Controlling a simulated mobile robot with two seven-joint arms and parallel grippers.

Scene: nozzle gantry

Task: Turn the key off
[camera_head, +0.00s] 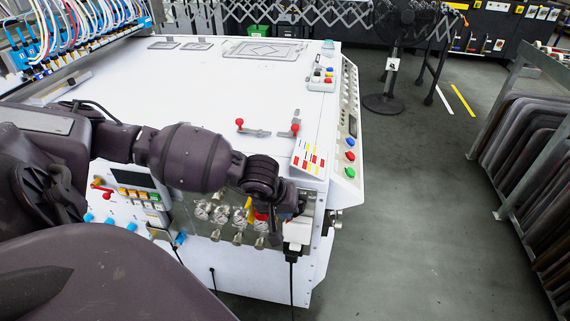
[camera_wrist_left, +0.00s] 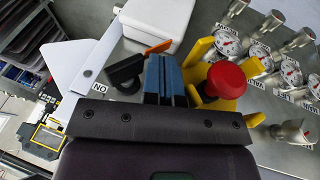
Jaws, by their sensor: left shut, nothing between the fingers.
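My left gripper (camera_wrist_left: 165,76) shows in the left wrist view as two blue fingers pressed together, shut and empty. A black handle-like piece (camera_wrist_left: 125,70), which looks like the key, lies just left of the fingers beside a white "NO" label (camera_wrist_left: 99,88). An orange piece (camera_wrist_left: 158,47) shows behind the fingertips. I cannot tell whether the fingers touch the black piece or how it is turned. In the head view my left arm reaches over the front right corner of the white machine (camera_head: 240,90), and the wrist hides the key there. My right gripper is not in view.
A red button (camera_wrist_left: 226,80) in a yellow guard (camera_wrist_left: 200,48) sits close right of the fingers. Several gauges (camera_wrist_left: 228,40) lie farther right. A white box (camera_wrist_left: 157,20) stands beyond the fingertips. Free floor (camera_head: 420,200) lies right of the machine, before a rack (camera_head: 530,130).

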